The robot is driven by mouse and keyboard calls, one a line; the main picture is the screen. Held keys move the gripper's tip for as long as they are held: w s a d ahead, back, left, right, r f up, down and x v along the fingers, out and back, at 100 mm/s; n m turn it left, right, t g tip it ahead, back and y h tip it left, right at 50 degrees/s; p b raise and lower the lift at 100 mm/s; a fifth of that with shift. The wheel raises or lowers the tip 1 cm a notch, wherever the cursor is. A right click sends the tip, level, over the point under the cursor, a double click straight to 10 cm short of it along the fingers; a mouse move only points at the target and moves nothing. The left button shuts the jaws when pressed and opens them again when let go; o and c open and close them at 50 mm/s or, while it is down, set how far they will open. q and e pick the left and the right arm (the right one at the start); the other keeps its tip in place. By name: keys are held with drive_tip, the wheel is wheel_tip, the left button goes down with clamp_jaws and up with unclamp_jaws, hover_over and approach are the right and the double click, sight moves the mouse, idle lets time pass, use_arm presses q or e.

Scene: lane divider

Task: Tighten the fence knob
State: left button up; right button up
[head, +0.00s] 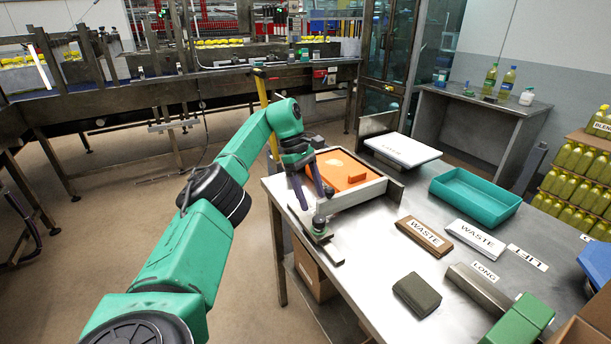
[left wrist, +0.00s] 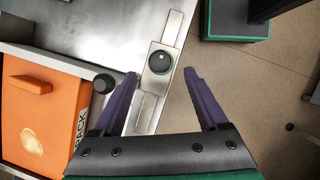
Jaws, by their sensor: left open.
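The fence knob is a round dark knob with a green ring (left wrist: 160,61) on a metal plate that sits across a flat bar at the table edge. In the head view the knob (head: 319,222) stands at the near left edge of the steel table. My left gripper (head: 311,198) is open and empty, pointing down close to the knob. In the left wrist view its two purple fingers (left wrist: 160,75) lie to either side of the knob, which shows between and just beyond their tips. I cannot tell the height gap. My right gripper is not in view.
An orange box (head: 340,170) lies in a white tray beside the gripper; a second black knob (left wrist: 103,83) sits near it. The table also holds a white board (head: 403,150), a teal tray (head: 475,197), WASTE blocks and a dark block (head: 417,295). The table centre is fairly clear.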

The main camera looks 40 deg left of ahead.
use_arm(q)
drive_tip(key=p+v, duration=0.5)
drive_tip(key=v, duration=0.2)
drive_tip(key=shift+f, duration=0.1)
idle(0.5)
